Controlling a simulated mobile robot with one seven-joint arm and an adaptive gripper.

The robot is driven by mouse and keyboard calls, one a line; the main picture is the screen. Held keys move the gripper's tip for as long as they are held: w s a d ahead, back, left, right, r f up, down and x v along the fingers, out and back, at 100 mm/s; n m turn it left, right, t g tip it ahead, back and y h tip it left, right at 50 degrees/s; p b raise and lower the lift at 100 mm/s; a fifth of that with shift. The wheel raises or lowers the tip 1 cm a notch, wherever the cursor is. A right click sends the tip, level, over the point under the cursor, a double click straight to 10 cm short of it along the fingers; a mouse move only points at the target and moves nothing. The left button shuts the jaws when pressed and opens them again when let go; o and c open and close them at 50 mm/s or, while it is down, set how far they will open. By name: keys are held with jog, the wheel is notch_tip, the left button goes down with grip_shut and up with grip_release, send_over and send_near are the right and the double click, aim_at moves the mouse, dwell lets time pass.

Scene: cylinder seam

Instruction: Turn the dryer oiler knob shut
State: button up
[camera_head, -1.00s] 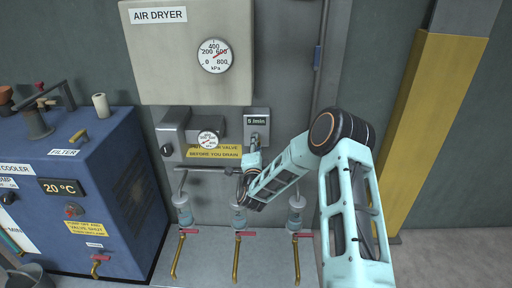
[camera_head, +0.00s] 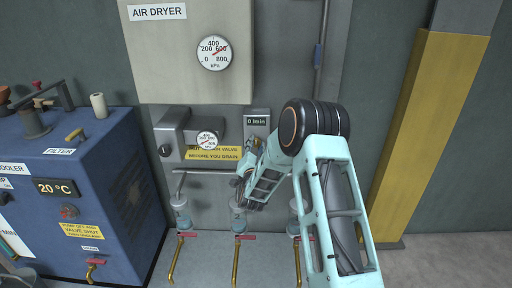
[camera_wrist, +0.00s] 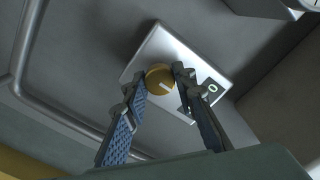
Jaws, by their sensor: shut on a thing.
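The dryer oiler knob (camera_wrist: 158,77) is a round yellow knob with a white mark, on a pale square plate (camera_wrist: 160,47) in the wrist view. The mark points toward the right of that picture. My gripper (camera_wrist: 159,84) has one finger on each side of the knob and is shut on it. In the head view the oiler display (camera_head: 257,121) reads 0 /min. Just below it my gripper (camera_head: 254,148) reaches the plate, and the knob is mostly hidden there by the gripper.
The air dryer box (camera_head: 190,75) with its gauge (camera_head: 214,53) hangs above. A smaller gauge (camera_head: 207,140) and yellow label (camera_head: 214,154) are left of the gripper. Bowls with red-handled drains (camera_head: 239,238) stand below. A blue cooler (camera_head: 105,190) is left, a yellow post (camera_head: 420,130) right.

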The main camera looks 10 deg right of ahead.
dwell(0.4)
jog(key=o, duration=1.2)
jog(key=shift+c, duration=0.2)
jog(key=s+a, duration=0.2)
jog(key=s, duration=0.9)
jog(key=shift+s+a, duration=0.2)
jog(key=shift+s, duration=0.2)
